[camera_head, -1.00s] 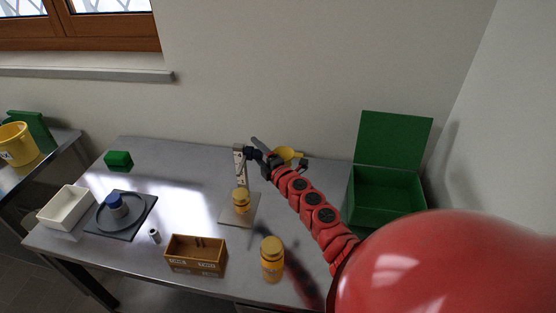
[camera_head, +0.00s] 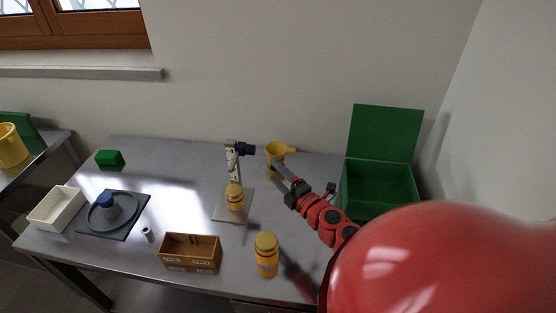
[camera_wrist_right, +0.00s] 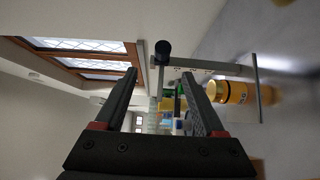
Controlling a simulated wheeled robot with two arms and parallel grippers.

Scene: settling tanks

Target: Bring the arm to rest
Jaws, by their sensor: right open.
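My right arm is red and comes in from the lower right of the head view. Its gripper (camera_head: 280,178) is open and empty, above the table in front of the yellow cup. In the right wrist view its two dark fingers (camera_wrist_right: 163,95) stand apart with nothing between them. Beyond them a stand with a dark round head (camera_wrist_right: 163,50) shows, with an orange jar (camera_wrist_right: 228,92) to its right. In the head view this stand (camera_head: 233,160) rises from a plate, and the orange jar (camera_head: 235,198) is on that plate. My left gripper is not in view.
On the metal table (camera_head: 180,205) are a brown crate (camera_head: 190,250), another orange jar (camera_head: 266,255), a white tray (camera_head: 57,208), a dark scale-like plate (camera_head: 115,213), a green block (camera_head: 109,158) and a yellow cup (camera_head: 276,155). An open green box (camera_head: 380,190) stands at the right.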

